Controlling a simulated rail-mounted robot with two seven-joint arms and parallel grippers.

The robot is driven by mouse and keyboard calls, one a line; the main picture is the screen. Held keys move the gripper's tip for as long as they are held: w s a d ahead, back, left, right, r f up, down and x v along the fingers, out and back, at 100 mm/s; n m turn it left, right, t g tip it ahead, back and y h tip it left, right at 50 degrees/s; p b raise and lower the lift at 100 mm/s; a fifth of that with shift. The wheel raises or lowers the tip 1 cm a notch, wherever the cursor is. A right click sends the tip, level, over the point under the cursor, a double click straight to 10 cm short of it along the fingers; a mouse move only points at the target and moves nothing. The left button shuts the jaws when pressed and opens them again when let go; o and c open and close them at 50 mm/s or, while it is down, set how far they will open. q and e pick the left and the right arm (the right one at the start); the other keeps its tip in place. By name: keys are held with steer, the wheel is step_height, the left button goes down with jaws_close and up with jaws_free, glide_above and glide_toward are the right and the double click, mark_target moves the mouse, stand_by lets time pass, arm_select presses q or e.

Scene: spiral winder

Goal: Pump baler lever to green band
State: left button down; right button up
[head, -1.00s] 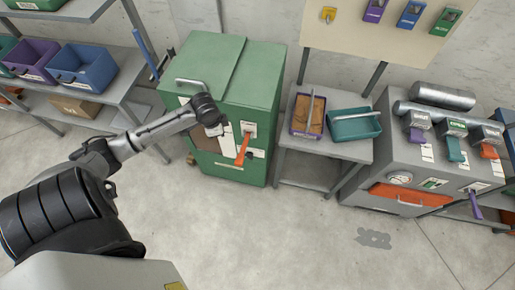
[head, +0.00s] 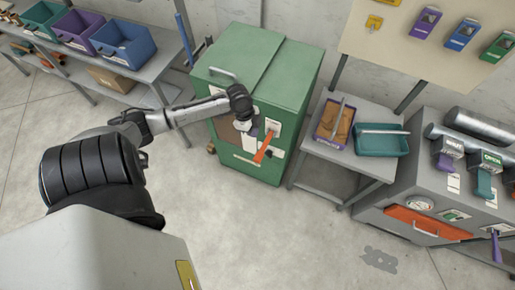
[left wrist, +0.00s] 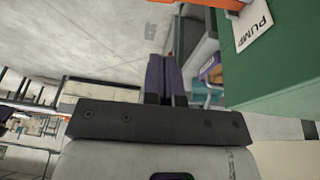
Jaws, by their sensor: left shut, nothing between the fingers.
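The green baler (head: 292,100) stands at the back centre with a silver handle on its top. Its orange lever (head: 264,148) slants down and outward from a white plate on the front. A PUMP label (left wrist: 255,25) shows on the green front in the left wrist view, with a piece of orange at the top edge. My left gripper (head: 255,130) is just left of the lever and close to the baler front. Its fingers (left wrist: 165,75) are together, with nothing held. Whether they touch the lever is unclear. I cannot make out a green band on the baler. My right gripper is out of view.
A small grey table (head: 382,169) right of the baler holds a purple tray (head: 322,126) and a teal tray (head: 383,143). A grey machine (head: 400,194) stands further right. Shelves with bins (head: 125,45) are at left. The floor in front is clear.

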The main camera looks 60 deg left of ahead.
arm_select(q)
glide_toward(260, 157)
steer(key=x, duration=0.5)
steer(key=shift+w+d+f, duration=0.1)
steer(key=shift+w+d, duration=0.05)
steer(key=shift+w, duration=0.1)
steer(key=shift+f, duration=0.75)
steer(key=shift+s, duration=0.1)
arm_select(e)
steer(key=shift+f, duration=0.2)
arm_select(q)
steer(key=shift+d+f+b, duration=0.1)
steer(key=shift+f+b, duration=0.05)
steer(key=shift+b, duration=0.15)
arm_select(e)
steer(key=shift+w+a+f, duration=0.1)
